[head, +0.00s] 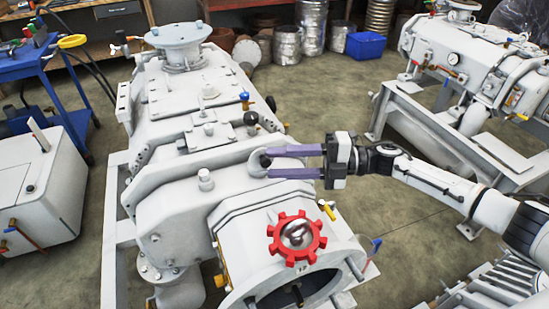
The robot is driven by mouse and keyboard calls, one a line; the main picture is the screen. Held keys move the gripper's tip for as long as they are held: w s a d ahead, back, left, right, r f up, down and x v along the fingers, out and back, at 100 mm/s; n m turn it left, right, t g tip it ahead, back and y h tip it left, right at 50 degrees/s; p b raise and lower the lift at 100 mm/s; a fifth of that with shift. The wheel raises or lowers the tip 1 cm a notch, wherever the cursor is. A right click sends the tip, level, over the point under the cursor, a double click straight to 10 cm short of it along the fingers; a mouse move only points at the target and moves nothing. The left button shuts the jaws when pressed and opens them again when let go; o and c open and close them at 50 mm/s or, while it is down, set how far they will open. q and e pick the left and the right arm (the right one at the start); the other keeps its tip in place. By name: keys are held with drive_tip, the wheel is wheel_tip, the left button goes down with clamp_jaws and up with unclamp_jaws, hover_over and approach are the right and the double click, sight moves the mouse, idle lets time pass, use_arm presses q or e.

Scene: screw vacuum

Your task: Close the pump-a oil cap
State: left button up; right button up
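The large grey-white pump (180,215) fills the middle of the head view. A red toothed part (275,243) with a shiny grey metal centre sits on its front housing; I cannot tell whether this is the oil cap. Farther up the pump is a round pale fitting (256,170) with a dark centre. My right gripper (267,163) reaches in from the right, its two purple fingers spread apart. The fingertips are at this fitting, one above and one below its dark centre; I cannot tell if they touch it. My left gripper is out of view.
A second pump on a white frame (440,130) stands at the right. A blue cart (45,65) and a white cabinet (40,190) are at the left. A blue bin (366,45) and metal drums stand behind.

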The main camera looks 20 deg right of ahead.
drive_tip(key=shift+x, duration=0.8)
drive_tip(key=shift+w, duration=0.1)
clamp_jaws()
